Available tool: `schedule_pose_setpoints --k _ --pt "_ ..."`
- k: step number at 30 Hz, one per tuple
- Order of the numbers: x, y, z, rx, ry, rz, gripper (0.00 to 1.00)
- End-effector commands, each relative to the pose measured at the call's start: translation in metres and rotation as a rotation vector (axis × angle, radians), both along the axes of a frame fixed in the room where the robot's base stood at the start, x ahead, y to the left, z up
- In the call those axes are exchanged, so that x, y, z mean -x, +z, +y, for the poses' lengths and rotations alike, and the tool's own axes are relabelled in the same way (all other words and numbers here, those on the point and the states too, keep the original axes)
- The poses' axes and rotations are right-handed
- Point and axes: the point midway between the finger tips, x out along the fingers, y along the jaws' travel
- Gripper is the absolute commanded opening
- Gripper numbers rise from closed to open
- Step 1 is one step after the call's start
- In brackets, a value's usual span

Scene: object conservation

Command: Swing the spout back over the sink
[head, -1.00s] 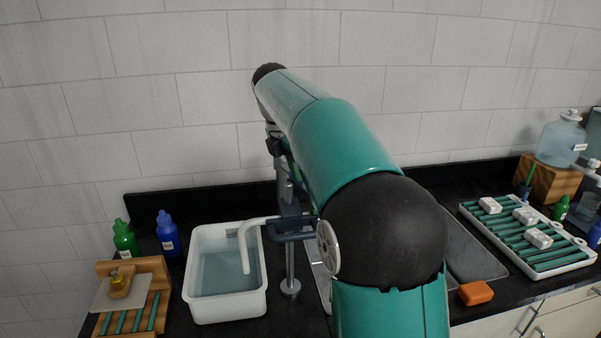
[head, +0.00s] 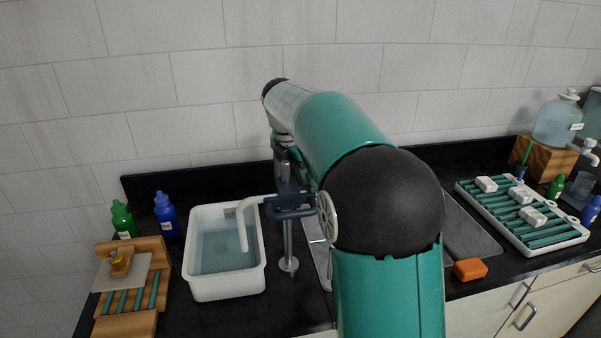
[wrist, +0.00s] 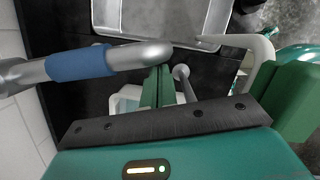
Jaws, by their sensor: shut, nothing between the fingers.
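In the head view the pale, curved spout (head: 242,225) hangs over the white basin, left of the sink, with its tip pointing down. A chrome post (head: 288,245) stands beside the basin. My gripper (head: 289,203) is at the spout's right part and partly covers it.
The white basin (head: 257,280) holds water. Blue (head: 166,216) and green (head: 123,220) bottles and a wooden rack (head: 158,255) stand left of it. An orange block (head: 470,269) and a white drying rack (head: 545,246) lie to the right. A tiled wall rises behind.

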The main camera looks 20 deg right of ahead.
Motion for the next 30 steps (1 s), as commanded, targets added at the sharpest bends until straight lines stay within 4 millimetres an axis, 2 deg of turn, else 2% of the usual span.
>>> schedule_pose_setpoints --k 8,15,24,30 --pt "0.001 0.0 -0.024 0.0 0.101 -0.001 0.0" --pt "-0.004 0.0 -0.058 0.001 0.255 -0.001 0.0" --pt "-0.015 0.0 -0.091 0.0 0.251 0.0 0.0" --pt "-0.02 0.0 -0.101 0.0 0.252 -0.001 0.0"
